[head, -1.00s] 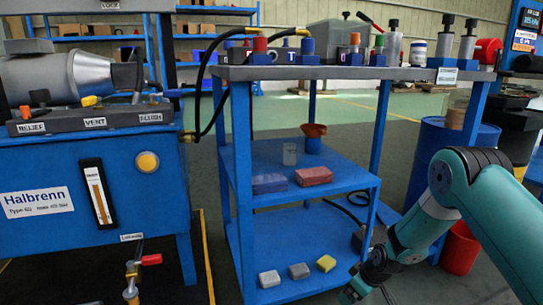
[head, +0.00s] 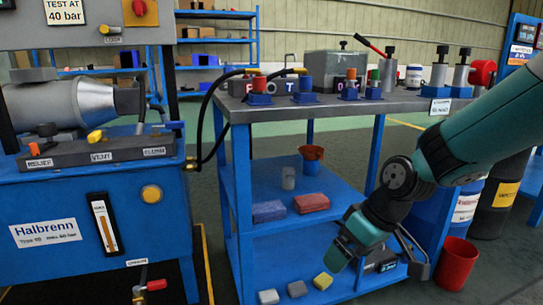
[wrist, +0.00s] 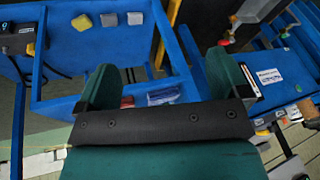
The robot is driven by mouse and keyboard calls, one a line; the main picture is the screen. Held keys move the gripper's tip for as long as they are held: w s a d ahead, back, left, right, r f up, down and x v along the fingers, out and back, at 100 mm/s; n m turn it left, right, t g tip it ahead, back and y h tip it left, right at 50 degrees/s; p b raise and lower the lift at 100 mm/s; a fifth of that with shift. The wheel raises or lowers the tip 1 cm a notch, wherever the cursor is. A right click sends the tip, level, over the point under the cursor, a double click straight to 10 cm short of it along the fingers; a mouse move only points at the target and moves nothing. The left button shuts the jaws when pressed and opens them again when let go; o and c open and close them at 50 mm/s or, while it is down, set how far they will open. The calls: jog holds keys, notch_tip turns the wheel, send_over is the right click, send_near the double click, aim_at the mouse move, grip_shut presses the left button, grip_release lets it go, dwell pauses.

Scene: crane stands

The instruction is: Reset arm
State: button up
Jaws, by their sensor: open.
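My gripper (head: 343,248) hangs from my arm at the right of the head view, in front of the cart's lower shelves. In the wrist view its two teal fingers (wrist: 162,80) stand wide apart with nothing held between them. The fingers point towards the blue cart (head: 240,200). My forearm enters from the right edge and bends down at a dark joint.
White, grey and yellow blocks (head: 297,289) lie on the bottom shelf. A dark device with a lit display (head: 388,266) is close by my gripper. Red and blue blocks lie on the middle shelf. A red bucket (head: 456,263) stands right; the Halbrenn unit (head: 60,210) stands left.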

jog(key=s+r+g+p, duration=0.2)
jog(key=s+r+p, duration=0.5)
jog(key=s+r, duration=1.2)
notch_tip(320, 180, up, 34)
jog(key=s+p, duration=0.1)
jog(key=p, duration=3.5)
jog(key=shift+s+r, duration=0.15)
jog(key=shift+s, duration=0.15)
jog(key=shift+d, duration=0.1)
